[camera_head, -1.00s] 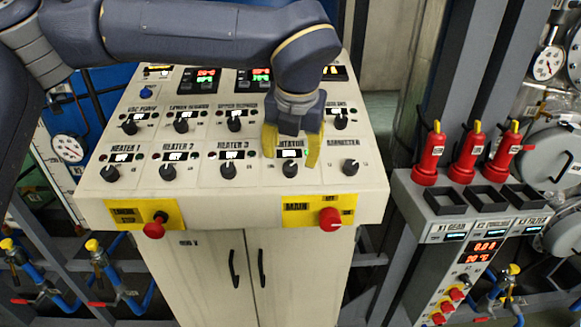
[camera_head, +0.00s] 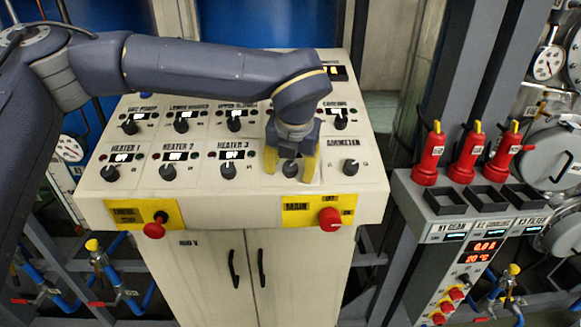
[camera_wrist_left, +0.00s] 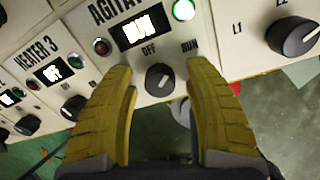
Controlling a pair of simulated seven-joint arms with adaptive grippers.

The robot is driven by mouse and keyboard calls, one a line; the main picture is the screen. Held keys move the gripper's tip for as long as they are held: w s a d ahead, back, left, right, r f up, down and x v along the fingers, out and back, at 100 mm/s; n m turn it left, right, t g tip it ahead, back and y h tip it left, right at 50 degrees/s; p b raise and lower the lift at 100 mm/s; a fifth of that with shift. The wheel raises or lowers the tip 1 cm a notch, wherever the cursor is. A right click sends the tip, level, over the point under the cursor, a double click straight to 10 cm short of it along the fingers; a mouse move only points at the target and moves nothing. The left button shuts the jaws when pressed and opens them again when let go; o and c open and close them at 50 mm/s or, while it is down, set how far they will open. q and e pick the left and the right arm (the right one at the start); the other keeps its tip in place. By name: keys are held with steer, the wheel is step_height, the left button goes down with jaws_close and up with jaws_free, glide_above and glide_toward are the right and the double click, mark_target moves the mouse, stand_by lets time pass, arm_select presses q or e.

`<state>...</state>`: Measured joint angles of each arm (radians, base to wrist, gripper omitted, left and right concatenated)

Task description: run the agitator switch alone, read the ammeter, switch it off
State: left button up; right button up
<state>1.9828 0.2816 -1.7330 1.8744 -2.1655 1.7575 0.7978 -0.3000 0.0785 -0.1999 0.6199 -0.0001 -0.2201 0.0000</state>
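The agitator switch is a black knob (camera_head: 291,168) in the panel's lower row; it also shows in the left wrist view (camera_wrist_left: 159,80). Its display (camera_wrist_left: 142,27) reads RUN, and the green lamp (camera_wrist_left: 184,10) beside it is brightly lit. My left gripper (camera_head: 291,166) is over the switch, its yellow fingers apart on either side of the knob, with gaps visible in the wrist view. The ammeter selector (camera_head: 351,167) is the black knob to the right, with L1 and L2 marks in the wrist view. A lit display (camera_head: 335,73) at the top right is partly hidden by my arm. My right gripper is not in view.
The heater 3 knob (camera_head: 228,170) is close on the left, its display reading OFF. A red knob (camera_head: 330,219) on a yellow plate and a red button (camera_head: 155,228) are on the front edge. Red handled items (camera_head: 468,152) stand on the right-hand stand.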

arm_select(q)
jaws_close()
steer(key=shift+m, duration=1)
steer(key=shift+o, duration=0.5)
jaws_free()
steer(key=v, duration=1.2)
